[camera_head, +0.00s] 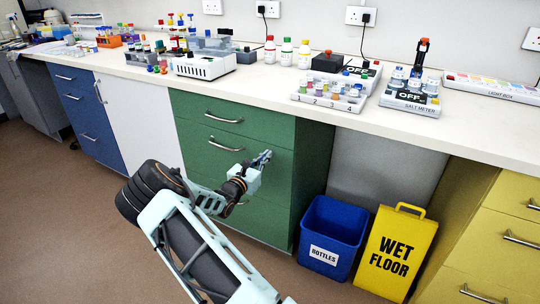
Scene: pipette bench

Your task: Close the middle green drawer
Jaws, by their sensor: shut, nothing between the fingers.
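The green drawer unit stands under the bench, left of centre. Its middle green drawer (190,142) has a silver bar handle (224,145) and sits below the top green drawer (260,125). The middle front looks about flush with the unit, but I cannot tell whether a small gap is left. My gripper (266,155) is shut and empty, with its fingertips in front of the right part of the middle drawer. I cannot tell whether they touch it. My gripper and arm hide part of the middle drawer and much of the lower front.
A blue bottles bin (334,222) and a yellow wet floor sign (397,250) stand on the floor right of the green unit. Yellow drawers (500,235) are at the far right, blue drawers (82,105) at the left. The bench top holds lab items.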

